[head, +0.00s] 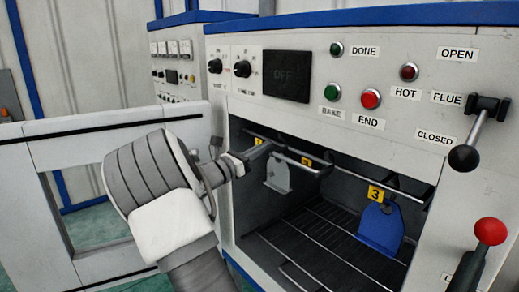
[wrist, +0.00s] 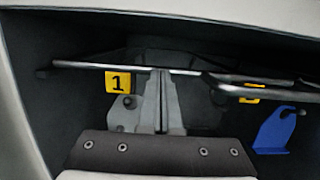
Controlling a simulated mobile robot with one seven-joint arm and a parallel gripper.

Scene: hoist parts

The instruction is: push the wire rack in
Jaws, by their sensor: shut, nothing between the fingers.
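The wire rack (head: 400,190) appears to be the frame of thin metal rods high inside the open oven; its rods also show in the wrist view (wrist: 85,65). Numbered yellow tags and plates hang at it: a grey plate (head: 277,177) and a blue plate (head: 380,229) under tag 3 (head: 376,193). My gripper (head: 268,147) is shut and empty, its tips inside the opening at the left, by the rods. In the wrist view my fingers (wrist: 161,78) reach up to a rod to the right of tag 1 (wrist: 117,82); I cannot tell whether they touch it.
The oven floor (head: 310,240) is dark and lined like a grille. The control panel (head: 300,75) is above the opening. A flue lever (head: 478,135) and a red-knobbed lever (head: 489,232) stick out at right. A white door-like frame (head: 55,145) stands left, behind my arm.

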